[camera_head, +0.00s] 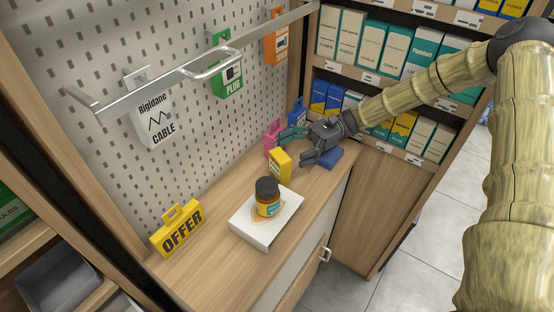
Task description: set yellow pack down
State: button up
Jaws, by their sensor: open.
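The yellow pack (280,166) stands upright on the wooden counter (216,255), behind a white box with a jar on it. My gripper (291,147) is just behind and to the right of the pack, with its dark fingers spread apart. One finger points toward the pink pack and the other is near the yellow pack's right side. The fingers are not closed on the yellow pack. Whether a finger touches it, I cannot tell.
The amber jar (267,203) stands on the white box (250,234). A yellow OFFER sign (178,231) is at left. A pink pack (272,136) and blue packs (327,158) are around my gripper. A metal rail (200,62) with hanging packs runs above. Stocked shelves stand at right.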

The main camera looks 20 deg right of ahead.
aim_at(280, 157)
jog(key=p+x, duration=0.1)
jog(key=x, duration=0.1)
jog(key=f+p+x, duration=0.1)
jog(key=x, duration=0.2)
jog(key=shift+p, duration=0.35)
jog(key=shift+a, duration=0.1)
jog(key=shift+s+r, duration=0.4)
jog(key=shift+s, duration=0.3)
jog(key=c, duration=0.3)
jog(key=shift+w+f, duration=0.3)
jog(key=shift+w, duration=0.1)
jog(key=c, duration=0.7)
jog(key=shift+s+r, duration=0.15)
jog(key=shift+c, duration=1.2)
